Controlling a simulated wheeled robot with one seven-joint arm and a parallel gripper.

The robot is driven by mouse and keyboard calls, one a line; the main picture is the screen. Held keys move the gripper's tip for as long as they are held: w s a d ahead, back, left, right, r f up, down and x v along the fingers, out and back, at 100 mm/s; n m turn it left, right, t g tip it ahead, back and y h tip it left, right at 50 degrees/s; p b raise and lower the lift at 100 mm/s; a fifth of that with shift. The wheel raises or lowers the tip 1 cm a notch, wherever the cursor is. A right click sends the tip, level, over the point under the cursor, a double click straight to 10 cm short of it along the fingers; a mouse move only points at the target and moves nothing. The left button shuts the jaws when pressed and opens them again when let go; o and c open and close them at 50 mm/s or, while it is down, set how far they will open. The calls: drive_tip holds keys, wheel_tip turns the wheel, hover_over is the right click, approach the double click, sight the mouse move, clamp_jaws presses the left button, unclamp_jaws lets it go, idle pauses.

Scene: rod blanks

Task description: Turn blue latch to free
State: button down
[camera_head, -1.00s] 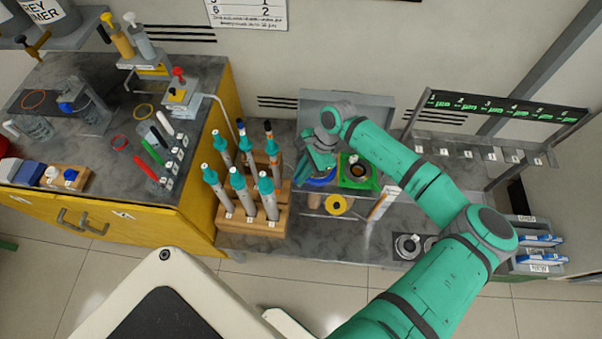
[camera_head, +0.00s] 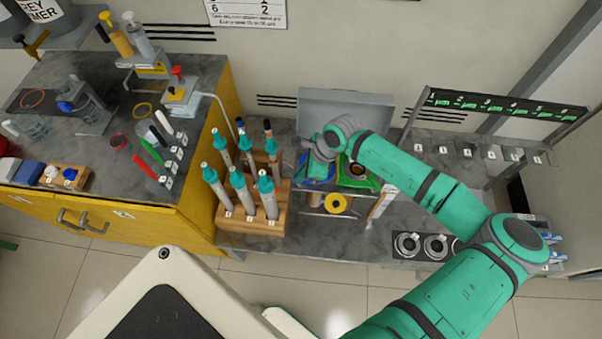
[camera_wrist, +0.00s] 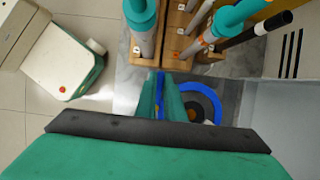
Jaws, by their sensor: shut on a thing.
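My gripper (camera_wrist: 161,98) is shut on the blue latch (camera_wrist: 160,82); in the wrist view the latch shows as a narrow blue strip between the two green fingers. A blue ring (camera_wrist: 216,98) around a dark round part lies just right of the fingers. In the head view my gripper (camera_head: 317,170) points down over the blue fixture (camera_head: 320,184) on the low bench, and the wrist covers most of it. The latch's exact angle is hidden by my fingers.
A wooden rack (camera_head: 279,224) of several grey rods with teal caps stands close to the left of my gripper. A green fixture (camera_head: 362,183) is close on the right. A yellow ring (camera_head: 336,204) sits in front. A grey panel (camera_head: 345,108) stands behind.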

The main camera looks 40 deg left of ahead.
drive_tip(key=c, duration=1.9)
unclamp_jaws()
drive_tip(key=shift+o, duration=0.2)
drive_tip(key=v, duration=1)
drive_tip(key=shift+d+r, duration=0.2)
drive_tip(key=shift+r, duration=0.15)
drive_tip(key=shift+w, duration=0.1)
